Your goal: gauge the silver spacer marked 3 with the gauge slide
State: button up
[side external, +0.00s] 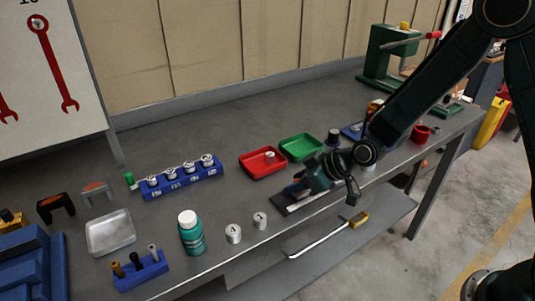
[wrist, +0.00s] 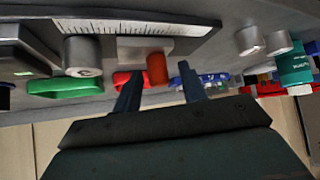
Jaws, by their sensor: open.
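The gauge slide (side external: 290,207) lies near the bench's front edge; its pale scale (wrist: 105,27) shows in the wrist view. A silver spacer (wrist: 83,56) stands at the gauge, left of the pale sliding block (wrist: 140,46), with a small gap between them. Its mark is too small to read. The block carries a red-orange peg (wrist: 157,69). My gripper (wrist: 160,72) is open, its fingertips on either side of the peg, with visible room around it. In the side view my gripper (side external: 297,188) is low over the gauge and hides much of it.
Two silver spacers (side external: 233,234) (side external: 260,220) stand near the front edge beside a teal bottle (side external: 192,234). A red tray (side external: 263,170) holds a small part; a green tray (side external: 301,150) is beside it. A blue rack (side external: 184,183) holds several spacers.

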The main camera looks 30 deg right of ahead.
jog(key=c, duration=0.7)
jog(key=shift+d, duration=1.95)
jog(key=shift+o, duration=0.2)
jog(key=shift+d, duration=0.1)
jog(key=shift+o, duration=0.2)
jog(key=o, duration=0.5)
jog(key=shift+c, duration=0.2)
jog(key=shift+o, duration=0.8)
jog(key=shift+s+r, duration=0.15)
